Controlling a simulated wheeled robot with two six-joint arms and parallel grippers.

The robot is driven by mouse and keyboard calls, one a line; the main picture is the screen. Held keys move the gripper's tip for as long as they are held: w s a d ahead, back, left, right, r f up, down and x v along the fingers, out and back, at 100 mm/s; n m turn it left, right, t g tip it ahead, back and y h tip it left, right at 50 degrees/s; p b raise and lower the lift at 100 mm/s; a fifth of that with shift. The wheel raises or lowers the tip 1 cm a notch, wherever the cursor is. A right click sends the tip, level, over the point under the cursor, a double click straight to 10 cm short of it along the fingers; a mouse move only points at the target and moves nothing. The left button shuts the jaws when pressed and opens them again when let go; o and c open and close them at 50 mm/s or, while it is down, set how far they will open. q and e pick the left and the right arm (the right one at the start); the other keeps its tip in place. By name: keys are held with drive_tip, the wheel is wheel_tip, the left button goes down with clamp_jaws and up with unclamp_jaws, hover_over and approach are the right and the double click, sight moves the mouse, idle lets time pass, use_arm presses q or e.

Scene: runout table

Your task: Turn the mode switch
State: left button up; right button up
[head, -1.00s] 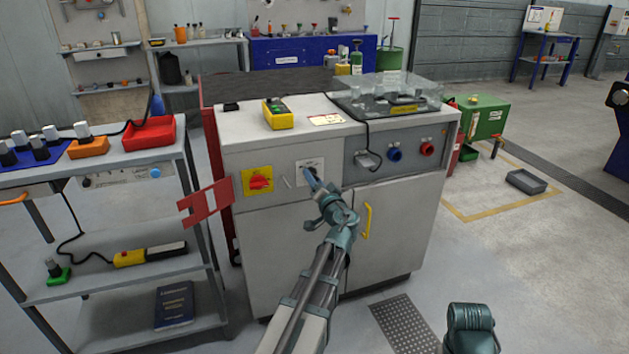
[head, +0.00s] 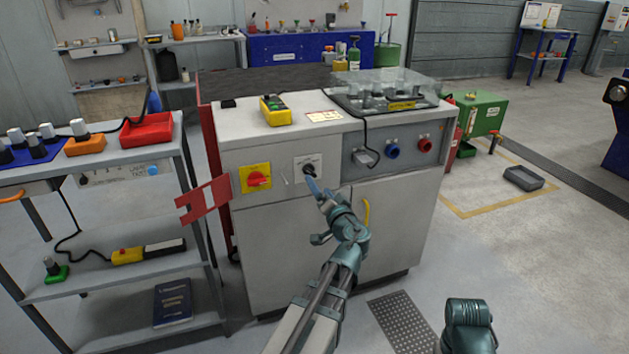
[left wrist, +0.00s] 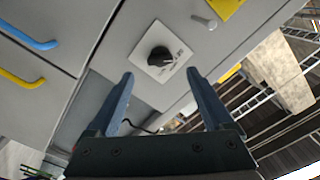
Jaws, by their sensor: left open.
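The mode switch is a black knob (head: 308,171) on a white square plate (head: 316,161) on the grey cabinet front. In the left wrist view the black knob (left wrist: 160,57) sits on its tilted white plate (left wrist: 143,71), ahead of and between my fingers. My left gripper (head: 312,188) is open and empty, just below and in front of the knob in the head view. In the left wrist view both blue fingers of the left gripper (left wrist: 158,83) stand apart with a gap to the knob. My right gripper is not visible.
A red rotary switch on a yellow plate (head: 256,178) is left of the mode switch. A small key-like handle (left wrist: 204,22) lies between them. A grey panel with blue and red round controls (head: 380,168) is to the right. A yellow door handle (head: 366,211) is below.

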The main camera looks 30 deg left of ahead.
use_arm(q)
drive_tip(key=v, duration=0.7)
drive_tip(key=shift+s+f, duration=0.1)
drive_tip(key=s+d+f+m+g+h, duration=0.1)
drive_tip(key=s+d+f+g+h, duration=0.3)
drive_tip(key=d+f, duration=0.35)
drive_tip(key=s+d+f+g+h, duration=0.35)
drive_tip(key=d+f, duration=0.25)
drive_tip(key=f, duration=0.3)
drive_tip(key=s+d+f+m+g+h+p, duration=0.1)
drive_tip(key=s+d+f+m+g+h, duration=0.1)
drive_tip(key=s+d, duration=0.4)
drive_tip(key=s+d+f+m+g+h, duration=0.2)
drive_tip(key=s+d+g+h, duration=0.1)
drive_tip(key=s+d, duration=0.3)
wheel_tip(320, 180, up, 34)
drive_tip(key=w+d+p, duration=0.1)
drive_tip(key=p, duration=3.3)
drive_tip(key=shift+w+t, duration=0.25)
drive_tip(key=shift+t, duration=0.1)
